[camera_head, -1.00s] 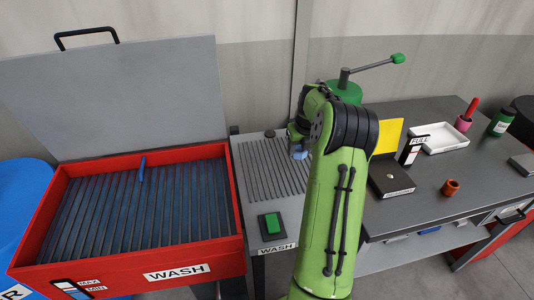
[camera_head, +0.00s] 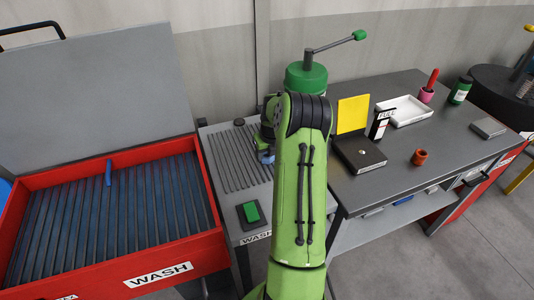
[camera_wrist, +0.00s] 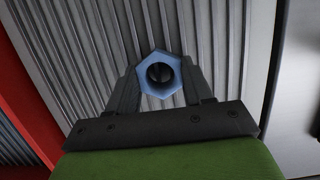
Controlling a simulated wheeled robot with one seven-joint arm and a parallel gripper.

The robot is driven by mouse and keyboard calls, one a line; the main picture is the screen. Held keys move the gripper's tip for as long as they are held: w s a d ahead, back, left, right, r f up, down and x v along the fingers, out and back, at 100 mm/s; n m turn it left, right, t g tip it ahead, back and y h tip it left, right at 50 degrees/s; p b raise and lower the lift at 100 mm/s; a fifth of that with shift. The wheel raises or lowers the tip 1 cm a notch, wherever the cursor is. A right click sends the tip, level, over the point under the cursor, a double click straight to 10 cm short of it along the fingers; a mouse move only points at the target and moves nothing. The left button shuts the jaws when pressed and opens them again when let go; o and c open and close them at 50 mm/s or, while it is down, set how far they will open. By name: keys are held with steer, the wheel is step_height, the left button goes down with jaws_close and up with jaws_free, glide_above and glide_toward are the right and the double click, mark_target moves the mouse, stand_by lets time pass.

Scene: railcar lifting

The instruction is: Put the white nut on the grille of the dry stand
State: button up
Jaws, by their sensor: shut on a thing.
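A hexagonal nut with a dark round hole (camera_wrist: 160,75) looks pale blue rather than white in the wrist view. My gripper (camera_wrist: 159,82) is shut on it, with one finger on each side. In the head view, the nut (camera_head: 265,157) shows partly below my gripper, at the right part of the dry stand's grille (camera_head: 232,168). In the wrist view, the grey ribbed grille (camera_wrist: 100,45) lies behind the nut. I cannot tell whether the nut touches the grille. My arm hides part of the stand.
A red wash tank (camera_head: 205,245) with a blue tool (camera_head: 108,173) on its slats stands left. A green button (camera_head: 251,211) is on the stand's front. A green lever device (camera_head: 305,75) is behind. The right table (camera_head: 450,150) holds a white tray (camera_head: 405,120) and a brown ring (camera_head: 419,157).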

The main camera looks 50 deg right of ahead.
steer(key=shift+f, duration=0.15)
steer(key=o, duration=1.3)
steer(key=p+v, duration=0.1)
steer(key=v, duration=1.1)
steer(key=w+a+r+n, duration=0.1)
steer(key=a+r+n, duration=0.7)
steer(key=a+n, duration=0.35)
steer(key=s+a+r+n, duration=0.3)
steer(key=a+r+n, duration=0.1)
steer(key=a+n, duration=0.5)
steer(key=s+a+n+t, duration=0.1)
steer(key=s+a+n, duration=0.4)
steer(key=n, duration=0.2)
steer(key=s+a+n+t+y, duration=0.1)
steer(key=s+a+n, duration=0.4)
steer(key=n, duration=0.2)
steer(key=s+a+n, duration=0.5)
steer(key=n, duration=0.2)
steer(key=shift+s+a+t+y, duration=0.15)
steer(key=shift+s+t+y, duration=0.15)
steer(key=shift+s+t, duration=0.1)
